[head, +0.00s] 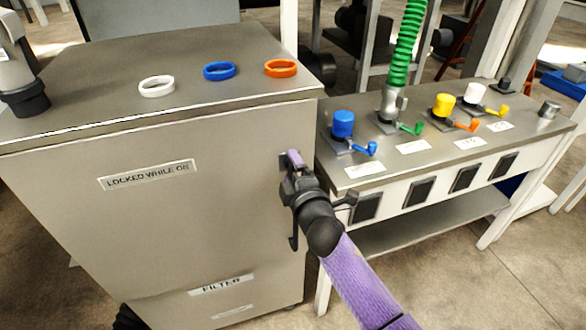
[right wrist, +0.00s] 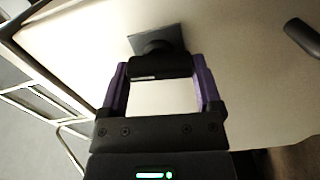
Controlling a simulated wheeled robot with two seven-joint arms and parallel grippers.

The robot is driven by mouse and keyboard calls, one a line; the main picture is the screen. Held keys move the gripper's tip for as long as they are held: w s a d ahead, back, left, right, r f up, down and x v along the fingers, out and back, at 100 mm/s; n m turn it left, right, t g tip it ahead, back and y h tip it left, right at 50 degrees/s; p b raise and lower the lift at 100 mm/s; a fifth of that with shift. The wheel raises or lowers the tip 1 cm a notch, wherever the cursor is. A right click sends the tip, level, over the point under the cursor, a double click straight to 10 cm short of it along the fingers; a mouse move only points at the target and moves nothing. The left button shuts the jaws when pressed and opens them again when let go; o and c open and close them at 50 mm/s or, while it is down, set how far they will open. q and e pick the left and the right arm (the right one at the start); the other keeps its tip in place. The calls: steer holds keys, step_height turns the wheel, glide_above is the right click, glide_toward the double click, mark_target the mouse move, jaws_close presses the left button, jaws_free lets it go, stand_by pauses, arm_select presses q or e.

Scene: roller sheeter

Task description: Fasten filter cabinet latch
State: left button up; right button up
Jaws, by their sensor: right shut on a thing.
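The filter cabinet (head: 215,225) is a large grey metal box on the left in the head view, with its front closed flush. My right gripper (head: 292,165) is at the upper right of this front. In the right wrist view, the latch (right wrist: 160,66) is a dark knob with a crossbar on a square grey plate (right wrist: 155,38). My right gripper (right wrist: 160,88) is shut on it, with a purple finger at each end of the bar. In the head view the gripper hides most of the latch. My left gripper is not clearly seen.
A dark bar handle (right wrist: 303,38) stands off the front near the latch. White (head: 156,86), blue (head: 219,71) and orange (head: 281,68) rings lie on the cabinet top. To the right is a bench (head: 365,172) with coloured valves and a green hose (head: 404,45).

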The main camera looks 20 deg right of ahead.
arm_select(q)
steer(key=shift+s, duration=0.1)
arm_select(e)
steer(key=shift+n, duration=0.7)
steer(key=shift+f, duration=0.1)
arm_select(q)
steer(key=shift+w, duration=0.2)
arm_select(e)
steer(key=o, duration=1)
arm_select(q)
steer(key=shift+w+d+r+p, duration=0.15)
steer(key=shift+d+r+p, duration=0.05)
steer(key=shift+r+p, duration=0.4)
steer(key=shift+w+d+r+p, duration=0.15)
steer(key=shift+d+r+p, duration=0.05)
steer(key=shift+r+p, duration=0.35)
arm_select(e)
steer(key=shift+o, duration=0.2)
steer(key=s, duration=1)
steer(key=shift+d, duration=0.15)
arm_select(q)
steer(key=shift+w, duration=0.2)
